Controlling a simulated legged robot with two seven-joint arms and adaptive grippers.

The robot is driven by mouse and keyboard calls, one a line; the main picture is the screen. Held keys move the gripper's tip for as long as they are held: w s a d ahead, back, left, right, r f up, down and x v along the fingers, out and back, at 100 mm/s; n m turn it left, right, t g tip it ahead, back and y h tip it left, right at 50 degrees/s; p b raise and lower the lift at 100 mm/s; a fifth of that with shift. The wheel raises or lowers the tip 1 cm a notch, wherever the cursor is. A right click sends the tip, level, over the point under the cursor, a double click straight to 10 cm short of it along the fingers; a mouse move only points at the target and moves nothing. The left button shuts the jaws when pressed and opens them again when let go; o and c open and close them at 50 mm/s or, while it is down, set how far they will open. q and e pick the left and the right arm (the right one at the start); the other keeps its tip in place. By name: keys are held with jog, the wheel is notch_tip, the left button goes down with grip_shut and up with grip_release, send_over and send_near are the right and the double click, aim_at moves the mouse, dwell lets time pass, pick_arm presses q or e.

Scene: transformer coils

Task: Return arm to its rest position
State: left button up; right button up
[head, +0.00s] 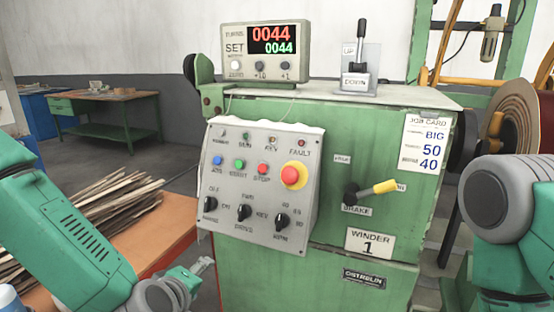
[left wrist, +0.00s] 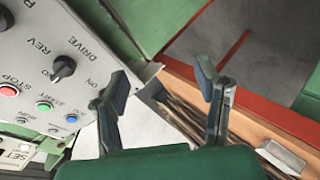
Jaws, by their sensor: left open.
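My left arm comes in from the left in the head view, with its gripper (head: 203,268) low beside the lower left of the grey control panel (head: 258,248). In the left wrist view the left gripper (left wrist: 163,78) has its two fingers spread apart, with nothing between them. The panel, with its knobs and coloured buttons, also shows at the left of that view (left wrist: 85,32). My right arm shows at the right edge of the head view; its gripper is outside the frame.
The green winder (head: 370,125) fills the middle. Wooden strips (head: 110,210) lie at left. A coil (head: 522,120) stands at right.

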pick_arm(q)
jog(key=s+f+m+g, duration=0.4)
jog(key=s+f+m, duration=0.1)
jog(key=s+f, duration=0.5)
jog(key=s+a+f+m+g, duration=0.3)
jog(key=s+a+f+m, duration=0.1)
jog(key=s, duration=0.6)
jog(key=s+a+f+m+g, duration=0.3)
jog(key=s+a+f, duration=0.3)
jog(key=s, duration=0.4)
jog(key=shift+s+a+f+m+g+y, duration=0.15)
jog(key=shift+s+f+m+g+y, duration=0.2)
jog(key=shift+f, duration=0.35)
